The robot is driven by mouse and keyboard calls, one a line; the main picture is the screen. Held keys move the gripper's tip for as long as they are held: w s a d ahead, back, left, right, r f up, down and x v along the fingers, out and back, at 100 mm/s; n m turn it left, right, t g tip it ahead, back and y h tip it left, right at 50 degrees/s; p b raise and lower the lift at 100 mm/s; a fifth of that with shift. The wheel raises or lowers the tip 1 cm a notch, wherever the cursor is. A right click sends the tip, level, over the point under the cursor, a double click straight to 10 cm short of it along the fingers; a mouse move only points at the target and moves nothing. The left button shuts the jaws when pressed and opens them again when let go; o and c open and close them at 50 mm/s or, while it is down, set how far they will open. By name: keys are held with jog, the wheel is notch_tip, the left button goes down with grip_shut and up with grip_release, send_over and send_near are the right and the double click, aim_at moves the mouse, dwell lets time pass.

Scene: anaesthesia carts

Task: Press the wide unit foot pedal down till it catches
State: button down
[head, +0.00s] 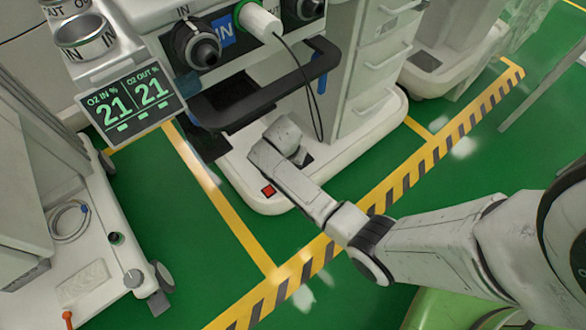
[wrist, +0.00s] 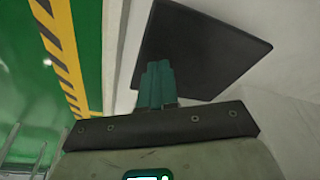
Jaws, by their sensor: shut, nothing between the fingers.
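The wide unit's foot pedal is a flat black plate (wrist: 205,45) in the wrist view, set against the pale base. In the head view my arm's end covers most of it, and a dark edge (head: 307,160) shows beside the wrist. My gripper (wrist: 158,75) has its teal fingers together with nothing between them. The fingertips overlap the pedal's near left part in the wrist view. I cannot tell whether they touch it. In the head view the fingers are hidden. Whether the pedal is up or down cannot be told.
A red square (head: 268,190) marks the white base (head: 253,200). A black handle (head: 265,95) and a hanging cable (head: 315,105) are above my arm's end. Another cart (head: 100,220) stands left. Yellow floor lines (head: 225,205) and green floor lie between.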

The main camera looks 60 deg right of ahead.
jog(key=shift+d+f, duration=0.15)
jog(key=shift+f, duration=0.35)
jog(key=shift+f+b, duration=0.1)
jog(key=shift+b, duration=0.2)
